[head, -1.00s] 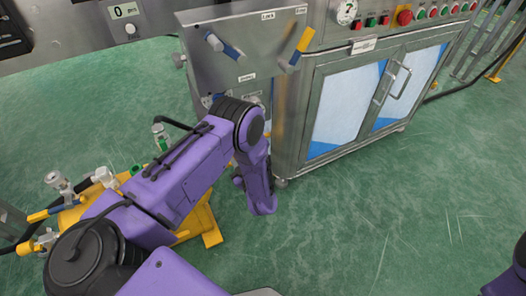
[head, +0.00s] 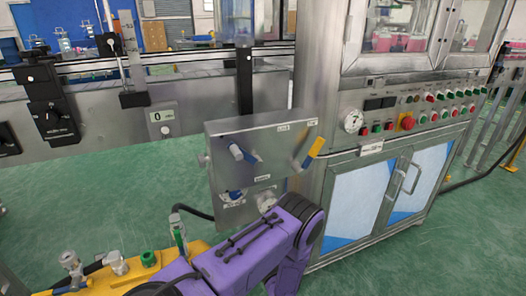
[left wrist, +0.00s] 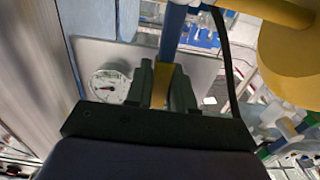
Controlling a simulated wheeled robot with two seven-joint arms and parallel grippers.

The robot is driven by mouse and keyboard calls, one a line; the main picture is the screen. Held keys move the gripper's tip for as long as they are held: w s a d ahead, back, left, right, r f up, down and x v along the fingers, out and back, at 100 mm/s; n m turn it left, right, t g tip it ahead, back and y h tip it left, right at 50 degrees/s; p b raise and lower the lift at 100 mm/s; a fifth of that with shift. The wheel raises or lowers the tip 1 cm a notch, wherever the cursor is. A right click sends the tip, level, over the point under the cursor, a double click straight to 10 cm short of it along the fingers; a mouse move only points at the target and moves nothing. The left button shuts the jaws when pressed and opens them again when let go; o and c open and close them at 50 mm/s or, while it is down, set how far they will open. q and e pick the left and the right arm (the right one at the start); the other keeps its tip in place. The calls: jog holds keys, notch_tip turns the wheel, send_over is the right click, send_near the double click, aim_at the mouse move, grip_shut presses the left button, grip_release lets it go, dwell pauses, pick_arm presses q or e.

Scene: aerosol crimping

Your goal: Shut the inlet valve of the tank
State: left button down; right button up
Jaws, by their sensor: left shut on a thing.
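My left gripper (left wrist: 165,88) shows in the left wrist view, its two dark fingers shut on the yellow part of a blue-and-yellow lever handle (left wrist: 173,35). The blue part of the handle runs up from between the fingers. What the lever turns is hidden. A rounded yellow body (left wrist: 288,55), perhaps the tank, is at the right of that view. In the head view my purple left arm reaches over a yellow unit (head: 199,248) with several valve fittings (head: 115,263); its gripper is out of that view. My right gripper is in no view.
A round gauge (left wrist: 108,84) is near the fingers, and a dark cable (left wrist: 227,60) passes close on their right. In the head view, a grey panel (head: 262,135) with blue and yellow levers stands beyond my arm, beside a steel cabinet (head: 375,200). Green floor is open at left.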

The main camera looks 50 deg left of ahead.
pick_arm(q)
jog(key=shift+s+d+f, duration=0.1)
jog(key=shift+s+f, duration=0.05)
jog(key=c, duration=1.1)
grip_release()
jog(key=shift+c, duration=0.2)
jog(key=shift+o, duration=0.4)
jog(key=shift+d, duration=0.1)
jog(key=p+v, duration=0.1)
jog(key=v, duration=0.9)
jog(key=shift+d, duration=0.15)
